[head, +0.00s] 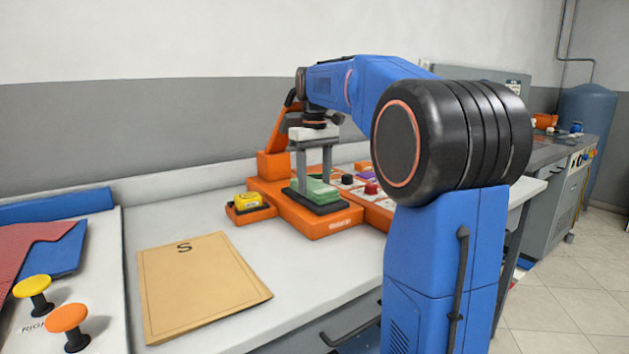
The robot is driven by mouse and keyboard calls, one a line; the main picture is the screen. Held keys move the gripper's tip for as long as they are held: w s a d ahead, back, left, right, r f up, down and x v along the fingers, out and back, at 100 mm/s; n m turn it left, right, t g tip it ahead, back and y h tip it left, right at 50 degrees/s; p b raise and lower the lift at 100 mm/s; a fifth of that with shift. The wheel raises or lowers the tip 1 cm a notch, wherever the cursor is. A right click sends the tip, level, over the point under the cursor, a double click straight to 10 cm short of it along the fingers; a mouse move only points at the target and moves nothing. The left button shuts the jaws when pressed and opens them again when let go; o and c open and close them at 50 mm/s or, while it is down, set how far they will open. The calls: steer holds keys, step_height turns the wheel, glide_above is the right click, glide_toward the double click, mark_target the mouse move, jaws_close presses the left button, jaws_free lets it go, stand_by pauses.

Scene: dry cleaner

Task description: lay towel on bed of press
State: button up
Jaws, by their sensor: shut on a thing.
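A green folded towel (317,190) is at the orange press (322,222), over its dark bed (338,207). My gripper (314,183) points down and is shut on the towel. The towel looks level and very close to the bed; I cannot tell whether it rests on it. The press's raised orange arm (281,128) stands behind and to the left of my gripper, partly hidden by it.
A yellow item (248,200) sits in a small orange holder left of the press. An orange tray (378,204) with several coloured items is to the right, partly hidden by my arm. A tan board marked S (200,290) lies in front. Yellow (33,286) and orange (67,318) knobs stand at left.

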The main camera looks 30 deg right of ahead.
mark_target(315, 185)
steer(key=o, duration=1.1)
steer(key=shift+f, duration=0.1)
steer(key=shift+c, duration=0.2)
step_height(315, 185, up, 12)
steer(key=shift+s, duration=0.1)
stand_by(0.3)
